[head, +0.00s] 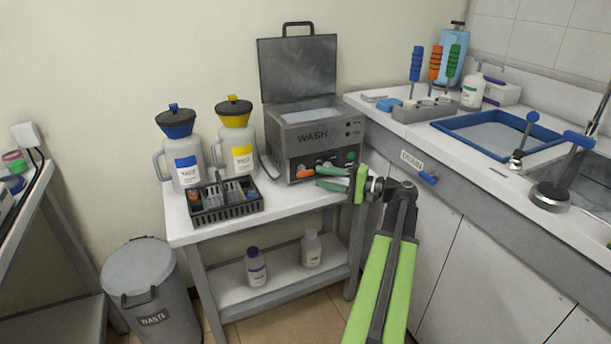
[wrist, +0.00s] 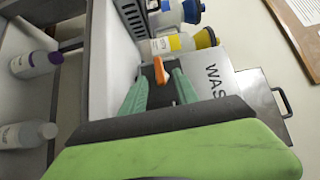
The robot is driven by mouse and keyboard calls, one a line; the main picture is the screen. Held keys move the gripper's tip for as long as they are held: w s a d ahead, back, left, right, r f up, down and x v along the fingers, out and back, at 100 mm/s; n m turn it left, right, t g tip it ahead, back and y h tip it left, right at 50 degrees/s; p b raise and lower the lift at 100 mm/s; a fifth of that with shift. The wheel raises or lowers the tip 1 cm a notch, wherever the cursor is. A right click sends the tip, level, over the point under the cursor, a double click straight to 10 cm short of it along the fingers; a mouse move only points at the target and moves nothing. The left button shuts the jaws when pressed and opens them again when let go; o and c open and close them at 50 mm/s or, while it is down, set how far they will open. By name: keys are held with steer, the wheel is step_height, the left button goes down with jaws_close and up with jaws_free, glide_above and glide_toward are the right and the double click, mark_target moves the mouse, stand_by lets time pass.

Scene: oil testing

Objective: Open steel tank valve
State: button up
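The steel wash tank (head: 312,132) stands on the white cart with its lid open. Its orange valve lever (head: 306,171) is low on the dark front panel. In the wrist view the orange lever (wrist: 159,70) shows between the two green fingers, with a gap on each side. My gripper (head: 319,178) is open in front of the panel, its fingertips close to the lever. In the wrist view my gripper (wrist: 161,84) has its fingers spread and nothing held. Whether the fingertips reach past the lever's end is hard to tell.
A black rack (head: 227,203) of small bottles and two jugs, blue-capped (head: 184,158) and yellow-capped (head: 238,140), stand left of the tank. A green knob (head: 350,156) is on the panel's right. The sink counter (head: 440,155) is close on the right. A waste bin (head: 152,290) stands at left.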

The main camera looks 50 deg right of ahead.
mark_target(309, 174)
steer(key=x, duration=0.6)
steer(key=shift+w, duration=0.2)
jaws_close()
